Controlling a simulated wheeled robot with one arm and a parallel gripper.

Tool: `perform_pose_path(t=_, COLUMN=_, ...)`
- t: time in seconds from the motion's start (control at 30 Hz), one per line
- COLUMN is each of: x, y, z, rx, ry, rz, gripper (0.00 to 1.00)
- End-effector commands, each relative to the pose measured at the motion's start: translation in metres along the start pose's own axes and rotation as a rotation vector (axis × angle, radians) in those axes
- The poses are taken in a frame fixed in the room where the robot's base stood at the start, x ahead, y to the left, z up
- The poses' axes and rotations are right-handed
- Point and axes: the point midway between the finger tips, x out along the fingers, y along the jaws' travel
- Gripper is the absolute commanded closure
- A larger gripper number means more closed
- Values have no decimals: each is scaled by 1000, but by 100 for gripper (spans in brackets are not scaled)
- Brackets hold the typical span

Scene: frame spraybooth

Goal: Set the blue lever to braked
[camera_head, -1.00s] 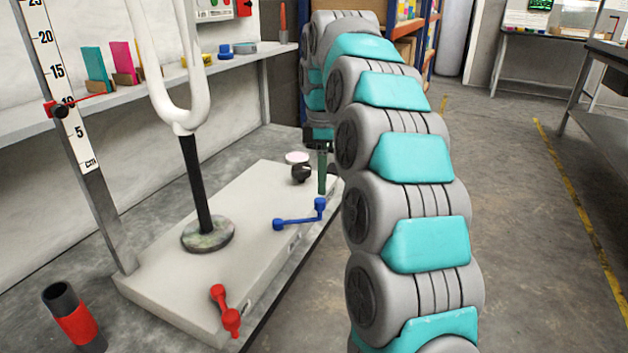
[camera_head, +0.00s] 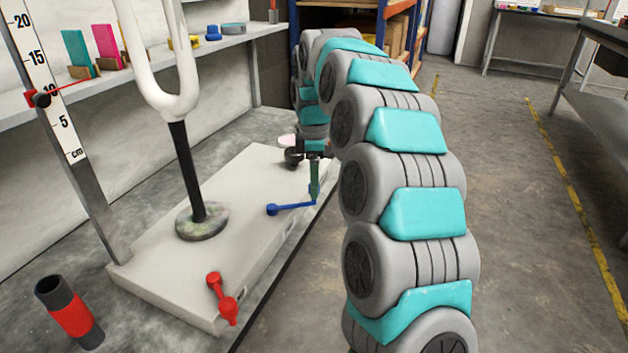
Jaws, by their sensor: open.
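The blue lever (camera_head: 290,208) lies on top of the pale base block, near its right edge. Its round hub is at the left end, and its arm points right toward the edge. My gripper (camera_head: 314,193) points down at the lever's right end, and its green fingers cover most of the knob there. The fingers look open, seen nearly edge-on; I cannot tell whether they straddle the knob or touch it.
A red lever (camera_head: 222,298) sits on the block's near edge. A black post with a white fork (camera_head: 190,165) stands on the block (camera_head: 165,270). A dark knob (camera_head: 293,157) is behind the gripper. Floor at right is clear.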

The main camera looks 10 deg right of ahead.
Motion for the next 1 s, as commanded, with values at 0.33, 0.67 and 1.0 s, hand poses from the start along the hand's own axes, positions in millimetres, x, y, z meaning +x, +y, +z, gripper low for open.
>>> perform_pose_path(t=0.33, x=3, y=0, z=0, rx=0, ry=0, rz=0, gripper=33)
perform_pose_path(t=0.67, x=3, y=0, z=0, rx=0, ry=0, rz=0, gripper=70)
perform_pose_path(t=1.0, x=3, y=0, z=0, rx=0, ry=0, rz=0, gripper=100)
